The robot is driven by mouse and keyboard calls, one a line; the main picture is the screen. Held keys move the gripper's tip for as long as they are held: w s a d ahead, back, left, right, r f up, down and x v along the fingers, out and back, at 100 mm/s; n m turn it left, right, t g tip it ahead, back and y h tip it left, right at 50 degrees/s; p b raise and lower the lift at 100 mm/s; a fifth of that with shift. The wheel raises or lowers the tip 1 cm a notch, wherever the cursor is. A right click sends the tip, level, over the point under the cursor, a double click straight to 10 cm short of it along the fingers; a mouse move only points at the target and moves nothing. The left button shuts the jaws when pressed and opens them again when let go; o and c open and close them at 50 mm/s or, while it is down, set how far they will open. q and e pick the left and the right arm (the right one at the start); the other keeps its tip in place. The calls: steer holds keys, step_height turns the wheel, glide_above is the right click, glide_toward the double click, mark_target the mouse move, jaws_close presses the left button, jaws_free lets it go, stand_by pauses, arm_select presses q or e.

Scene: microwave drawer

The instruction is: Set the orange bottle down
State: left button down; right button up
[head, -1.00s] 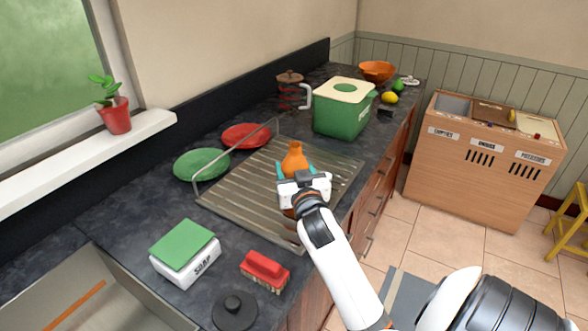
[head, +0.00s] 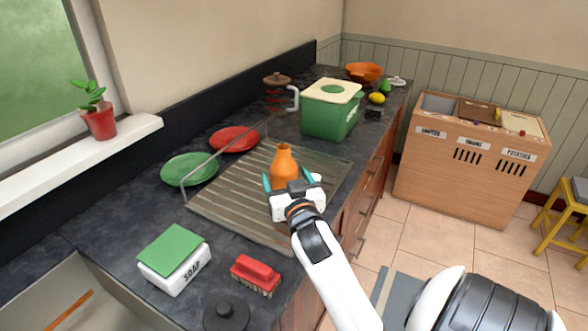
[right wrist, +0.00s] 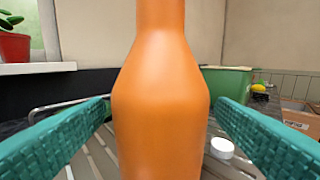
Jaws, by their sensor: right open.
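The orange bottle (head: 284,165) stands upright on the ribbed drying rack (head: 232,193) on the counter. In the right wrist view the bottle (right wrist: 161,100) fills the middle, with its top and base cut off by the frame. My right gripper (head: 295,184) is at the near side of the bottle. Its teal fingers are open, one on each side of the bottle, and gaps show between them and the bottle in the wrist view. My left gripper is not in view.
A green plate (head: 189,169) and a red plate (head: 235,139) stand behind the rack's wire rail. A green box (head: 329,115) is beyond the rack. A soap box (head: 174,262) and a red brush (head: 256,275) lie in front. A small white round thing (right wrist: 222,147) lies beyond the bottle.

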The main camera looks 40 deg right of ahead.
steer(key=b+v, duration=0.1)
steer(key=v, duration=0.8)
stand_by(0.3)
